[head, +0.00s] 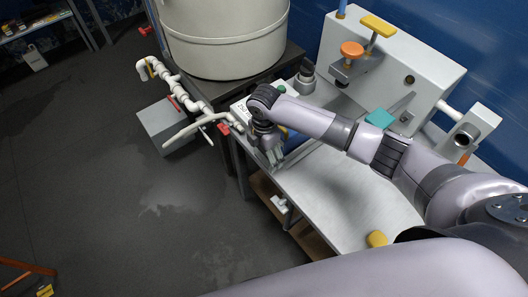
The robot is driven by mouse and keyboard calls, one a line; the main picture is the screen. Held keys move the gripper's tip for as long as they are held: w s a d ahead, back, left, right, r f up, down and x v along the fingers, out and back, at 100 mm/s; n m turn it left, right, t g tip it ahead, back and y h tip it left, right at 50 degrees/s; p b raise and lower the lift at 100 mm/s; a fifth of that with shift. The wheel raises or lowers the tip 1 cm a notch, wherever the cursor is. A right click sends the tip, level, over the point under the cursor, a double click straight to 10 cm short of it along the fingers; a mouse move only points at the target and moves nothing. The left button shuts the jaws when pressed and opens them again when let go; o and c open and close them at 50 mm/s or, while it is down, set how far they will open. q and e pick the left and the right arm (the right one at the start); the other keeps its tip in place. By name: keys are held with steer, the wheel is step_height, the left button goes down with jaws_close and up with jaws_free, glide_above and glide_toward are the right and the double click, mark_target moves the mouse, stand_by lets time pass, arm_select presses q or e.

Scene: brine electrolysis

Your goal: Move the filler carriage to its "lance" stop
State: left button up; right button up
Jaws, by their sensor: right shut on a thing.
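My right gripper (272,155) is shut at the left edge of the steel table, pointing down. What it is shut on is mostly hidden by the fingers and wrist, so I cannot tell which part it is. Behind it stands a pale grey machine housing (425,70) with an orange knob (351,49), a yellow handle (378,26) and a teal block (379,118). I cannot clearly pick out the filler carriage or read a "lance" mark. A small white label (240,108) is partly hidden behind the wrist. My left gripper is not in view.
A large cream tank (225,40) stands on a dark stand at back left. White pipes (170,80) with red handles and a grey box (165,125) are beside it. The steel tabletop (345,200) is largely bare, with a yellow piece (377,239) near its front. Floor at left is open.

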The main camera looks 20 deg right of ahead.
steer(key=c, duration=0.7)
steer(key=w+d, duration=0.1)
steer(key=d, duration=0.4)
steer(key=w+d+b, duration=0.1)
steer(key=w+d, duration=0.1)
steer(key=d, duration=0.3)
steer(key=w+d, duration=0.2)
steer(key=d, duration=0.3)
steer(key=shift+w+d, duration=0.1)
steer(key=shift+w, duration=0.15)
steer(key=shift+w+d+b, duration=0.3)
steer(key=shift+d+b, duration=0.05)
steer(key=shift+d, duration=0.5)
steer(key=o, duration=1.6)
